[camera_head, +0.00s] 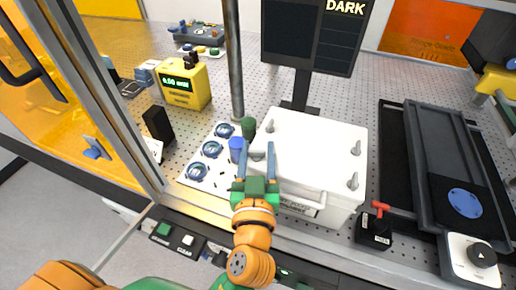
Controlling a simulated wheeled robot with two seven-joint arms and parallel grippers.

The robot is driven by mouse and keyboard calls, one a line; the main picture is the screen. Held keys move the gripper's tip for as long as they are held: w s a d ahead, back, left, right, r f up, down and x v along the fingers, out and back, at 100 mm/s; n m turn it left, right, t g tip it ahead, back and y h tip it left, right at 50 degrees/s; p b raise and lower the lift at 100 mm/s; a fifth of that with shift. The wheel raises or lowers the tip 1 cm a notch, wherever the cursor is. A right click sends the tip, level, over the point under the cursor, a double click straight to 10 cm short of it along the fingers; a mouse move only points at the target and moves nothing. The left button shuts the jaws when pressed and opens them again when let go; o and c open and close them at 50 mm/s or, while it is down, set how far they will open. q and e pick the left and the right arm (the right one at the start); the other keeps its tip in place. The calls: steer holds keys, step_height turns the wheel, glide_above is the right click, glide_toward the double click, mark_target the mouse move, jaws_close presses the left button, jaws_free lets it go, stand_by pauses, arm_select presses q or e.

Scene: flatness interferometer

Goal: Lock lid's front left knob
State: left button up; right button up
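The white lid (312,140) sits on a white box at the middle of the bench. Small grey knobs stand at its back left (270,126), back right (356,148) and front right (352,181) corners. My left gripper (257,149) reaches in from the front at the lid's front left corner. Its two blue-grey fingers are apart, with a gap between them. The front left knob cannot be made out; it seems hidden by the gripper, so contact cannot be told. My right gripper is not in view.
A blue cylinder (236,148) and a green cylinder (248,127) stand close to the left finger. A white plate with blue rings (197,171) lies left. A grey post (233,60) and dark monitor (312,37) stand behind. A black rail unit (440,150) lies right.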

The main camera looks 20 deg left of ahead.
arm_select(q)
steer(key=shift+a, duration=0.1)
jaws_close()
steer(key=shift+r+m+h+p, duration=0.15)
steer(key=shift+m+h+p, duration=0.6)
steer(key=shift+h, duration=0.45)
steer(key=m+h, duration=0.1)
steer(key=h, duration=0.1)
steer(key=shift+m+t+h+p, duration=0.3)
steer(key=shift+m, duration=0.05)
steer(key=o, duration=0.6)
jaws_free()
steer(key=shift+s, duration=0.1)
steer(key=shift+c, duration=0.2)
